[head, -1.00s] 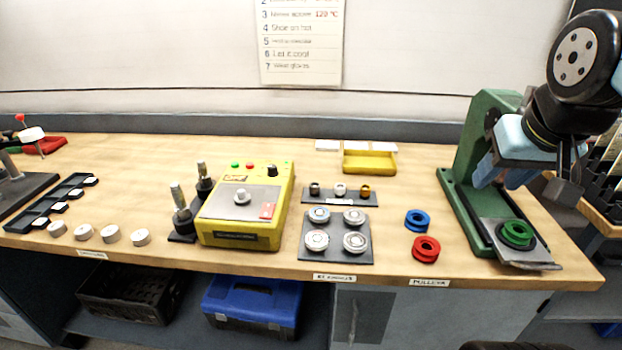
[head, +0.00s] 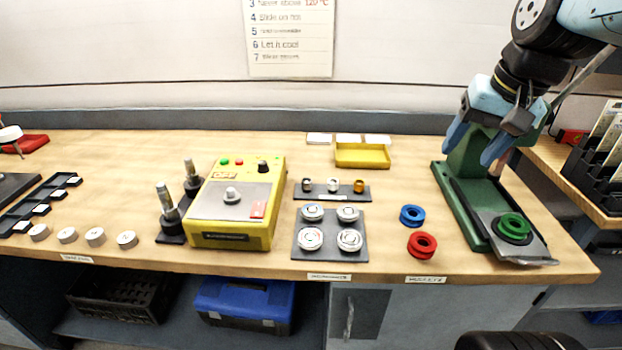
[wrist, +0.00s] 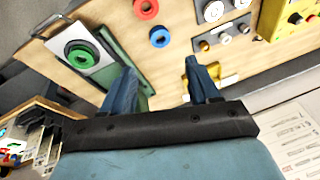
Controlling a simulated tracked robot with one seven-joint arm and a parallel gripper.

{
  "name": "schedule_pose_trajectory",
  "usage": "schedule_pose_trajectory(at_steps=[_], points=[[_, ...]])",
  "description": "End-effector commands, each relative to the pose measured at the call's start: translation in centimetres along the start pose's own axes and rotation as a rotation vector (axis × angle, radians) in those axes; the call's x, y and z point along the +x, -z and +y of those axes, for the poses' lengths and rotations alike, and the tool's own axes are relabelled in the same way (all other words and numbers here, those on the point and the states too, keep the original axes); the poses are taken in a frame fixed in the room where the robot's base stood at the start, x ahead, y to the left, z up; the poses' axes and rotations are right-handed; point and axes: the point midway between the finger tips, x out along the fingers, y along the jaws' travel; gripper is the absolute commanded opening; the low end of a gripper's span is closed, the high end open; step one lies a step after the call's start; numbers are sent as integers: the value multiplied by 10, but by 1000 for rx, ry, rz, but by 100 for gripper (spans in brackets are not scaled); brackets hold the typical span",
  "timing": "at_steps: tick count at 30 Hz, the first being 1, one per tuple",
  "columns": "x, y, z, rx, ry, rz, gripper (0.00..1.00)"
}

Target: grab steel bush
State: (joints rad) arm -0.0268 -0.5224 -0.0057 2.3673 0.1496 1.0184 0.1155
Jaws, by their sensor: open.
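Three small bushes stand in a row on a dark strip (head: 346,197) in the middle of the bench. The silvery middle one looks like the steel bush (head: 333,185); a darker bush (head: 307,184) is left of it and a brass-coloured bush (head: 359,186) right. The steel bush also shows small in the wrist view (wrist: 225,38). My gripper (head: 476,146) is open and empty, raised in front of the green press, well to the right of the bushes. Its two blue fingers show apart in the wrist view (wrist: 158,72).
A green press (head: 470,190) holding a green pulley (head: 514,228) stands at right. Blue (head: 412,215) and red (head: 421,244) pulleys lie left of it. A plate of bearings (head: 330,252) is before the bushes, a yellow tray (head: 362,157) behind, a yellow heater (head: 236,208) left.

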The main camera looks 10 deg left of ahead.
Motion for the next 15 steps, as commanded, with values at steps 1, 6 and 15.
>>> schedule_pose_trajectory(at_steps=[1,6,15], points=[[5,10,-6,30,15,-43,61],[21,36,-29,136,66,-176,61],[58,82,-70,318,131,-416,61]])
